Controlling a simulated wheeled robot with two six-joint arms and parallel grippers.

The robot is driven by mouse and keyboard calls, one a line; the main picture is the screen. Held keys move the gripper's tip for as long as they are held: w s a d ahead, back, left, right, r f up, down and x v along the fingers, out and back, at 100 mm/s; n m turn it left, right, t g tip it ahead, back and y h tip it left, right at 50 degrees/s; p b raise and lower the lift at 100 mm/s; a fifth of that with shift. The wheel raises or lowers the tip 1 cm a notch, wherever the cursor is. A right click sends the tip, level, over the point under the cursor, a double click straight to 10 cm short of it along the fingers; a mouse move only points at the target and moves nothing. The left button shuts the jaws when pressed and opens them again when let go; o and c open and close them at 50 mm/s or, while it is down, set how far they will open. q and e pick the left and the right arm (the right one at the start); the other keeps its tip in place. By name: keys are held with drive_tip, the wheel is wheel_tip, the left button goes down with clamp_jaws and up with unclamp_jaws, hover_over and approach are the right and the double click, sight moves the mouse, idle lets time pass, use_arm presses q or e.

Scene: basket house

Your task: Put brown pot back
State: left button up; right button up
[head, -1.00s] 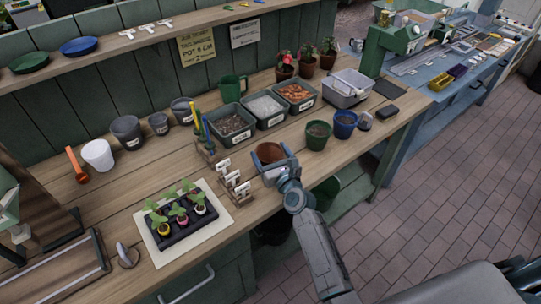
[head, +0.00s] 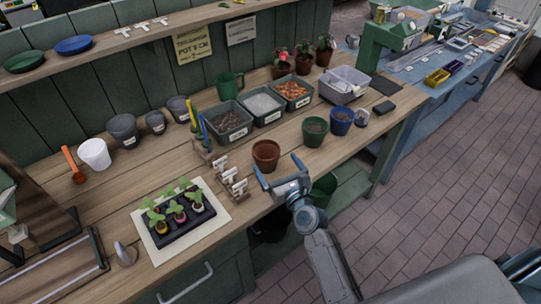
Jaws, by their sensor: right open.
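The brown pot (head: 266,155) stands upright on the wooden bench, near its front edge. My right gripper (head: 279,168) is open and empty just in front of it, its two blue-tipped fingers apart and the pot beyond them. I cannot tell whether a finger touches the pot. My left gripper is not in view. Several brown pots with plants, one with red on it (head: 282,65), stand at the back of the bench.
A green pot (head: 314,131) and a blue pot (head: 341,121) stand right of the brown pot. Grey trays (head: 231,132) are behind it. A rack with white labels (head: 231,181) is close on its left. A seedling tray (head: 180,222) lies at the front left.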

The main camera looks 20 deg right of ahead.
drive_tip(key=s, duration=0.4)
drive_tip(key=shift+s+d, duration=0.25)
drive_tip(key=shift+s, duration=0.15)
